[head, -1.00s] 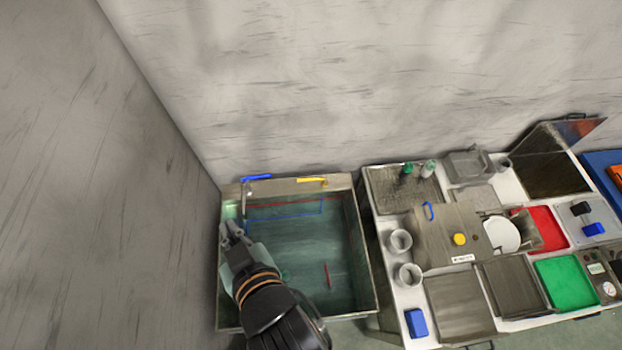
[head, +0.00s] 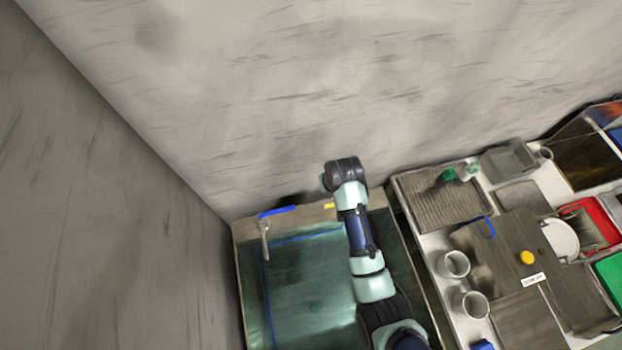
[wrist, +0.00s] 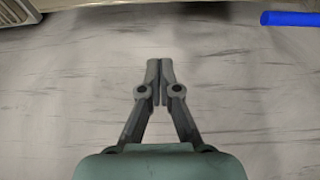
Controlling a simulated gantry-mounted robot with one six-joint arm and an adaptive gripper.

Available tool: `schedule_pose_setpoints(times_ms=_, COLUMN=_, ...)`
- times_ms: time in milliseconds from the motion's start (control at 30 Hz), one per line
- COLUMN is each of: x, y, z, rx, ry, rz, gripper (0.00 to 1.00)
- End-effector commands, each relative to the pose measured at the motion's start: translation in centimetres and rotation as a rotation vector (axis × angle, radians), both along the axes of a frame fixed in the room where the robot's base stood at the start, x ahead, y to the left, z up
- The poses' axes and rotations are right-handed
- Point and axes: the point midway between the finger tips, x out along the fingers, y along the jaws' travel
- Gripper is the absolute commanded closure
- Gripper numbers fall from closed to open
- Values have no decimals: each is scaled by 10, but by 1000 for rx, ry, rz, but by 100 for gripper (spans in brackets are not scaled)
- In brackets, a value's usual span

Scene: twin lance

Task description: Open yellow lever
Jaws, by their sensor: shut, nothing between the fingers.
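The yellow lever (head: 329,206) shows only as a short piece at the sink's back edge in the head view, the rest hidden behind my arm. It cannot be made out in the wrist view. A blue lever (head: 277,211) lies to its left in the head view and shows at the wrist view's upper right (wrist: 290,18). My gripper (wrist: 158,66) is shut and empty, with its fingertips together in front of the grey wall. In the head view my gripper is hidden by my arm near the wall.
The sink (head: 240,258) stands below the levers, with a faucet (head: 264,235) at its back left. The wall (head: 270,120) rises close behind. To the right, a counter holds a ribbed tray (head: 446,204), two cups (head: 453,264) and other things.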

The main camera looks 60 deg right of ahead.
Motion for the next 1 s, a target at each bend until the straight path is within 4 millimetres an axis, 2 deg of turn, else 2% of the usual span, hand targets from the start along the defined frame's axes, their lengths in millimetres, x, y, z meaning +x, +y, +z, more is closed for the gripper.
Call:
schedule_pose_setpoints(times_ms=167, x=5, y=-4, z=-19, rx=2, ry=2, rz=2, gripper=100)
schedule_pose_setpoints(times_ms=533, x=24, y=-24, z=-95, rx=1, ry=1, rz=3, gripper=100)
schedule_pose_setpoints(times_ms=733, x=4, y=-2, z=-96, rx=0, ry=0, rz=3, gripper=100)
schedule_pose_setpoints(times_ms=1000, x=-3, y=5, z=-99, rx=-2, ry=-2, rz=3, gripper=100)
